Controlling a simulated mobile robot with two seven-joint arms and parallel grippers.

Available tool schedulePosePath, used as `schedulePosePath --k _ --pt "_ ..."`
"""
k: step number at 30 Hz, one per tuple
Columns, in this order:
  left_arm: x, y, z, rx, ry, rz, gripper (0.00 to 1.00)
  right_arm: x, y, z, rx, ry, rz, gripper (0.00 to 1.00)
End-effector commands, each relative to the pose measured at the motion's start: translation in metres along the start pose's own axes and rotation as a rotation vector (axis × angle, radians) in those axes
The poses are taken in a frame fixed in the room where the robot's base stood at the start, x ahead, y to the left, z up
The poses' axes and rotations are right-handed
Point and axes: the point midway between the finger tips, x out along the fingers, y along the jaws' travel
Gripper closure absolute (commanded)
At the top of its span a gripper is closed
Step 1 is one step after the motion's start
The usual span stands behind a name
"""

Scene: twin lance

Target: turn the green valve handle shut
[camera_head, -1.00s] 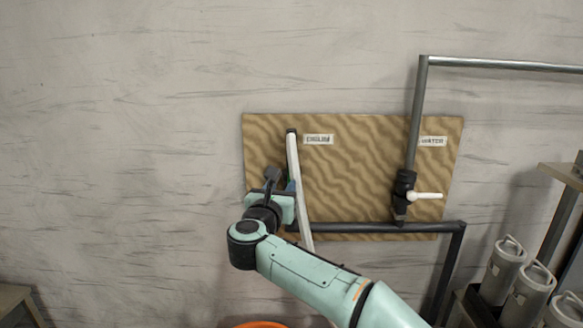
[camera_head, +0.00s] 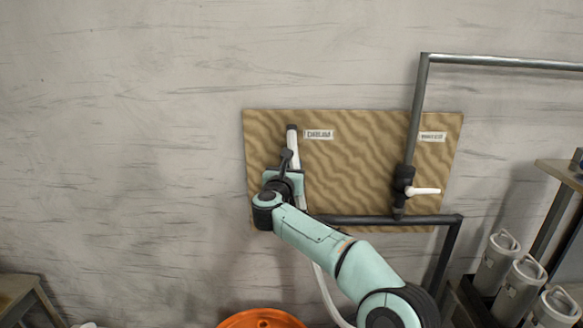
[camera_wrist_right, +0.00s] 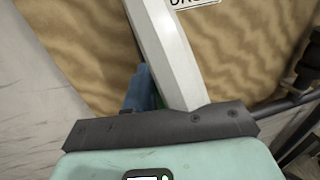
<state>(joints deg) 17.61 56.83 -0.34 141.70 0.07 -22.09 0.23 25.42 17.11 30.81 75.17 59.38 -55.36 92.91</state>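The wooden panel (camera_head: 350,160) on the wall carries a white pipe (camera_head: 293,140) at its left. My right gripper (camera_head: 287,160) reaches in front of this pipe, and the arm comes from the lower right. In the right wrist view, the dark gripper bar (camera_wrist_right: 160,123) crosses the lower part of the white pipe (camera_wrist_right: 165,50). A blue part (camera_wrist_right: 138,92) and a small green sliver (camera_wrist_right: 156,98) show beside the pipe, just beyond the bar. Most of the green handle is hidden, and I cannot tell its angle or any contact. The fingertips are hidden. My left gripper is out of view.
A black valve with a white handle (camera_head: 424,191) sits on the grey pipe (camera_head: 416,110) at the panel's right. A horizontal pipe (camera_head: 385,219) runs along the panel's lower edge. An orange round object (camera_head: 262,319) is below. Grey canisters (camera_head: 497,260) stand at lower right.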

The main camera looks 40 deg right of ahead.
Motion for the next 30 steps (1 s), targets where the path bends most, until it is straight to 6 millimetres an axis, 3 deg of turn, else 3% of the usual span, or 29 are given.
schedulePosePath --k 14,30 --pt "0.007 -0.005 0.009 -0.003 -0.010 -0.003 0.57 0.000 -0.004 -0.001 0.055 0.010 0.000 1.00" --pt "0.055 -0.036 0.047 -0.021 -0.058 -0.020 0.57 0.006 -0.034 -0.011 0.483 0.092 -0.001 1.00"
